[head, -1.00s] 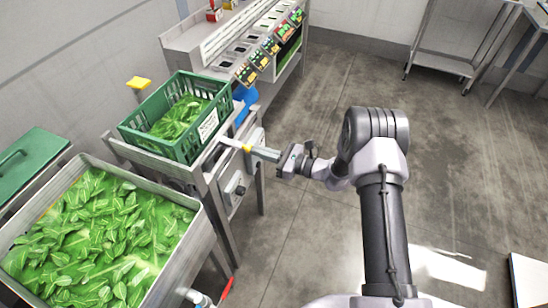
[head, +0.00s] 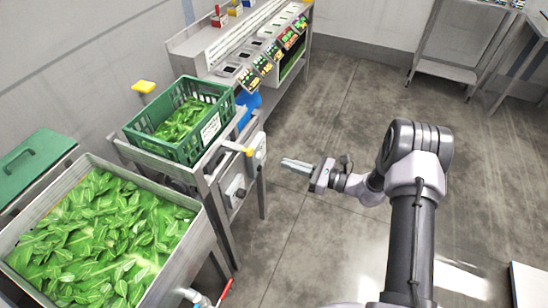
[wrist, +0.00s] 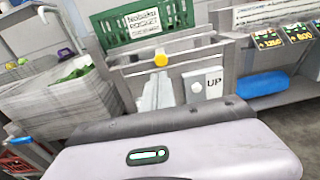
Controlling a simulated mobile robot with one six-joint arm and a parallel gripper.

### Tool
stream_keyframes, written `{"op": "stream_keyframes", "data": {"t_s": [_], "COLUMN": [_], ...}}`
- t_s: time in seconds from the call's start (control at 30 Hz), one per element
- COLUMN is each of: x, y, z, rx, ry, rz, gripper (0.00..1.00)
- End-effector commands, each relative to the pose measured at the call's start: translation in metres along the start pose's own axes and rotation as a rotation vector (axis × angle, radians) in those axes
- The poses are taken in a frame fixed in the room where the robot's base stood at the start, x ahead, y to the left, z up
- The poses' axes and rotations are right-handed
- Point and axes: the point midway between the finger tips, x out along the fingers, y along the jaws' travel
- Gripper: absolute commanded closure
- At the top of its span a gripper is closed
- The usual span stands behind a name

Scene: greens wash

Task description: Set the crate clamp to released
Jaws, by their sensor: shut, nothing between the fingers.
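A lever with a yellow tip (head: 249,152) sticks out from the right side of the crate stand, beside the green crate (head: 163,147); it looks like the crate clamp, though I see no label on it. Its yellow end also shows in the wrist view (wrist: 160,59), pointing toward the camera. The crate holds green leaves and rests on the stand. My gripper (head: 284,163) is shut and empty, to the right of the lever with a clear gap. Its fingers also show in the wrist view (wrist: 157,92), below the yellow end.
A panel marked UP (wrist: 213,84) is right of the lever in the wrist view. A basin of leaves (head: 190,210) stands at the front left. A counter with bins and labels (head: 190,45) is at the back. A blue object (head: 250,100) lies behind the stand.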

Motion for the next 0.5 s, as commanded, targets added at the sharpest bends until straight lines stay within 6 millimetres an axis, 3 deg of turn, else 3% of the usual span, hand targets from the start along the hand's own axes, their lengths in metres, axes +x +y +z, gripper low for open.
{"op": "stream_keyframes", "data": {"t_s": [0.2,0.5], "x": [-0.028,-0.032], "y": [0.000,0.000], "z": [0.000,-0.001], "rx": [0.001,0.000], "ry": [0.001,0.000], "rz": [-0.001,0.000], "gripper": [1.00,1.00]}}
